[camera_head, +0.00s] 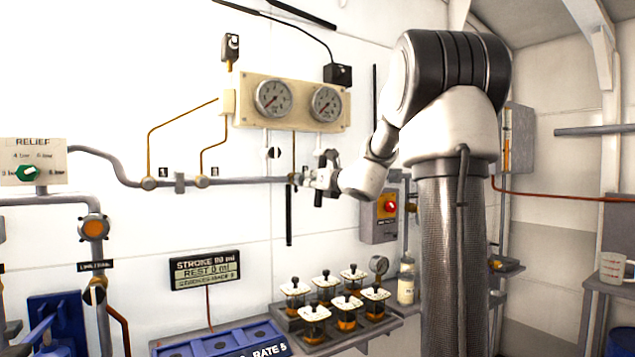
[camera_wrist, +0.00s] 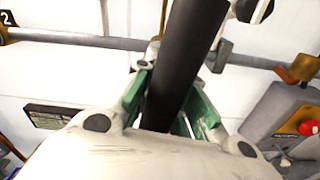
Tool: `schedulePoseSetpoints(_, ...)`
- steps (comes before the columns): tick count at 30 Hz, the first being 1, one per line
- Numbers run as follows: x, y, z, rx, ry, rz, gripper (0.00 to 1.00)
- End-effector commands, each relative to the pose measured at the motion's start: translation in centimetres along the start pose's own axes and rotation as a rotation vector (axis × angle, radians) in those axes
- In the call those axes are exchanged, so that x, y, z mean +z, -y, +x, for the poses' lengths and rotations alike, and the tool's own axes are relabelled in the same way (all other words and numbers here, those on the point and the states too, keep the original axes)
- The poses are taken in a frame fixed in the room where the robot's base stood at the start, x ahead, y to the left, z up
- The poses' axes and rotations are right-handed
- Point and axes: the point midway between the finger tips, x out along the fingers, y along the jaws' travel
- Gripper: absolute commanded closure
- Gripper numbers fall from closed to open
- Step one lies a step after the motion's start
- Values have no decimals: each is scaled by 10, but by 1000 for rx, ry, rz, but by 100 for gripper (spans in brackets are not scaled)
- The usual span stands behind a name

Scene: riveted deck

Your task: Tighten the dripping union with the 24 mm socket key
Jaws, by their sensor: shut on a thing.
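My gripper (camera_head: 318,180) is raised in front of the grey wall pipe, to the right of the fitting marked 2. In the wrist view its green-padded fingers (camera_wrist: 172,95) are shut on a thick black bar, likely the handle of the socket key (camera_wrist: 190,50). The bar runs up and out of the top of that view, so its socket end cannot be made out. Unions sit on the pipe (camera_head: 240,181): one at mark 1 (camera_head: 149,184), one at mark 2 (camera_head: 202,181), and a fitting beside my gripper (camera_head: 295,178). I cannot see any drip.
A gauge panel (camera_head: 245,92) is above the pipe. A grey box with a red knob (camera_head: 387,208) stands right of my gripper. Below are a shelf with several capped jars (camera_head: 314,315), a blue tray (camera_head: 190,347) and a stroke display (camera_head: 205,270). The wall between pipe and display is mostly clear.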

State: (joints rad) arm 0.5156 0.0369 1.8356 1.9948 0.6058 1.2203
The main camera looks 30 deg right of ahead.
Motion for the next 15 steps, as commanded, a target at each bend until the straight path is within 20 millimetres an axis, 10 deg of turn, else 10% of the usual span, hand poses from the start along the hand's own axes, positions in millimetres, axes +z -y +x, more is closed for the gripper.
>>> schedulePoseSetpoints(15, -1, -3, 0, -17, 7, -877, 100)
